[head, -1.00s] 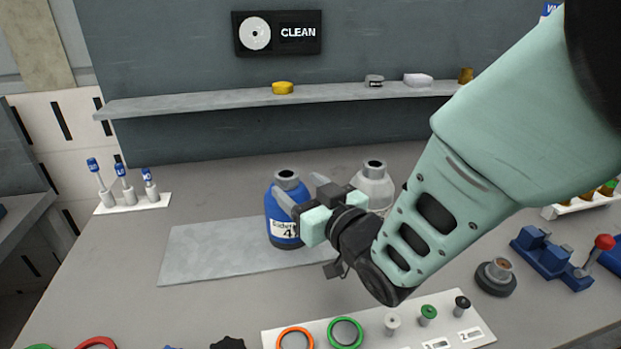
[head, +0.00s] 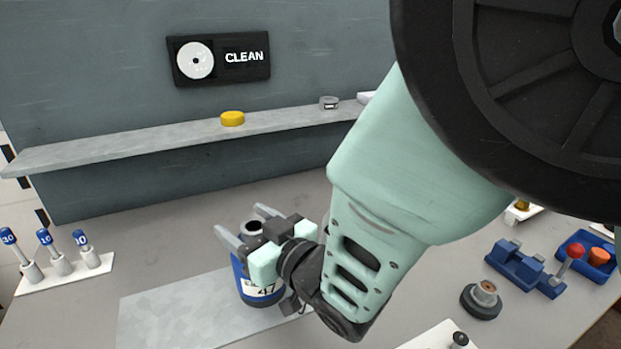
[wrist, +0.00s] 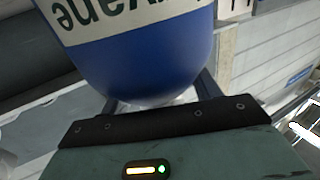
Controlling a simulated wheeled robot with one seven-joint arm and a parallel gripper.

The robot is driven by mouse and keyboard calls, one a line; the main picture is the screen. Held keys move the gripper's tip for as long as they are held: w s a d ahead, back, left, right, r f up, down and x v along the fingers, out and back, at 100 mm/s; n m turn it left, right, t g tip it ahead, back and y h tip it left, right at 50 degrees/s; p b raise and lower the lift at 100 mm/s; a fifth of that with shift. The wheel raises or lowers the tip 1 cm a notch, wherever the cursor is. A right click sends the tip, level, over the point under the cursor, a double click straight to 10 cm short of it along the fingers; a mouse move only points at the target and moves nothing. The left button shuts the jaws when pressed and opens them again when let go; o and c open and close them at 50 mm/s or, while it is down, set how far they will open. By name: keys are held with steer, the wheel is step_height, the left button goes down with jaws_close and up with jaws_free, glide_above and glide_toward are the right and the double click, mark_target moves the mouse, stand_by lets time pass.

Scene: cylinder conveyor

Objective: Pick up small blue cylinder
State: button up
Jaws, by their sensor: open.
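The small blue cylinder (head: 241,284) has a grey neck and a white label reading 47, and stands on the grey plate (head: 160,325). My gripper (head: 240,219) is open, its two fingers reaching on either side of the cylinder's upper part. In the wrist view, the blue cylinder (wrist: 145,65) fills the space in front of the palm, with parts of the fingers (wrist: 155,100) visible at both sides. Whether the fingers touch it I cannot tell. My gripper and arm hide the cylinder's right side.
Blue-capped vials stand in a white rack (head: 65,278) at left. A shelf (head: 140,140) behind holds a yellow puck (head: 232,118) and a grey one (head: 328,102). At right are a dark round fixture (head: 481,300) and a blue fixture (head: 525,268).

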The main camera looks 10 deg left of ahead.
jaws_close()
steer(key=shift+r, duration=0.15)
